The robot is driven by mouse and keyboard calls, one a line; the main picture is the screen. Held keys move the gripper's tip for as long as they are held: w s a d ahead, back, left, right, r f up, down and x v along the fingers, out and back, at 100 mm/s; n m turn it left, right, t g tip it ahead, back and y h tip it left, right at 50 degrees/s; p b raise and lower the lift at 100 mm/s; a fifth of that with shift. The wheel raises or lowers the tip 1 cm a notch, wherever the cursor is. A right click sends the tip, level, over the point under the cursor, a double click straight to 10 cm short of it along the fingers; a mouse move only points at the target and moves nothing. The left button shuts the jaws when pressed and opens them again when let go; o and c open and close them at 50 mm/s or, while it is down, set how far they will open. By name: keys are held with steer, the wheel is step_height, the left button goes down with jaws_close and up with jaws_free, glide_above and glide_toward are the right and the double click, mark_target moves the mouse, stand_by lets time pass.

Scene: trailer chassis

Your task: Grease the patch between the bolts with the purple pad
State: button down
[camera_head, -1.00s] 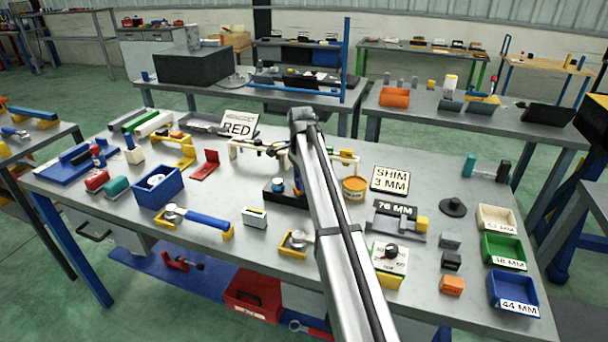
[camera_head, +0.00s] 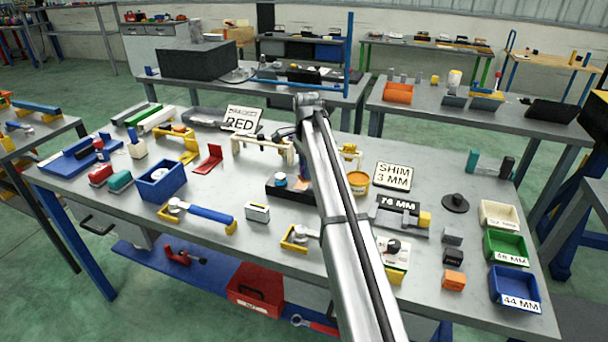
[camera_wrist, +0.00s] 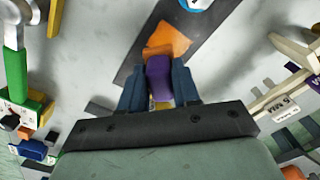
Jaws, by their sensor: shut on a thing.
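In the wrist view my gripper (camera_wrist: 158,82) is shut on a purple block (camera_wrist: 158,76), which I take to be the purple pad. An orange piece (camera_wrist: 170,38) shows just beyond the purple block; I cannot tell whether it belongs to the pad or lies on the dark base behind. That long dark base (camera_wrist: 138,72) runs under the gripper, and it also shows in the head view (camera_head: 284,194). A blue-and-white round thing (camera_head: 280,180) stands on it. In the head view my arm hides the gripper and pad. I cannot make out the bolts or the greased patch.
A cream beam on legs (camera_head: 262,147) stands behind the dark base. An orange-yellow tin (camera_head: 358,183) is right of my arm, near the SHIM 3 MM sign (camera_head: 393,176). A blue-handled tool (camera_head: 210,214) lies at the left. Bins (camera_head: 513,287) line the right edge.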

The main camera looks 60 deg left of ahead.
steer(key=shift+r, duration=2.65)
steer(key=shift+w, duration=0.1)
